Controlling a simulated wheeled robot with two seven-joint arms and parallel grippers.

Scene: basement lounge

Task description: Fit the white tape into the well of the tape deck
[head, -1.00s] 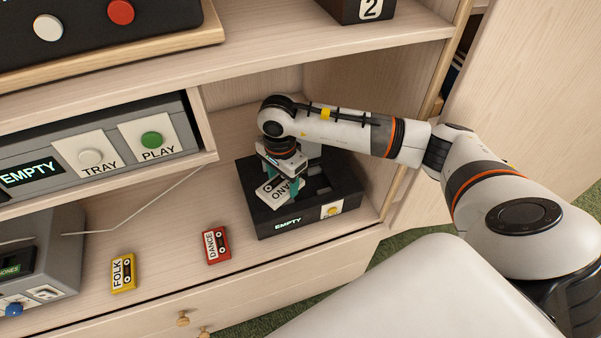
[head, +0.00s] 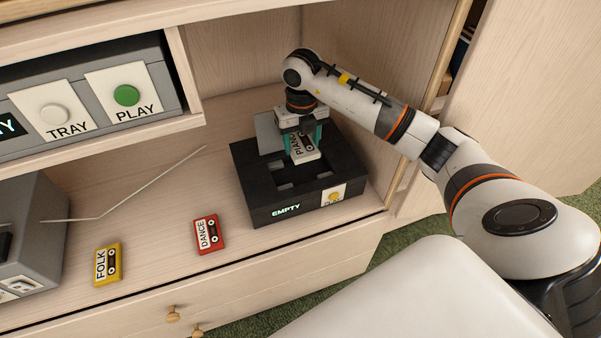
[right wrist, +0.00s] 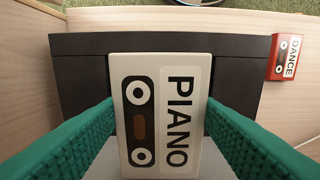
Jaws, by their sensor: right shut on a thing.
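The white tape (head: 304,147), labelled PIANO, is held upright above the tape deck (head: 264,203). My right gripper (head: 304,140) is shut on it, with a teal finger on each side. In the right wrist view the tape (right wrist: 160,115) sits between the two green fingers (right wrist: 160,130), its label facing the camera. The black deck has a recessed well (head: 290,174) in its top, partly hidden by the tape and gripper. Its front display reads EMPTY. A yellow button (head: 334,196) sits at its front right. My left gripper is not in view.
A red DANCE tape (head: 209,235) and a yellow FOLK tape (head: 107,265) lie on the shelf left of the deck. A grey unit (head: 30,225) stands further left, with a thin rod (head: 140,188) sticking out. The cabinet side wall is close on the right.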

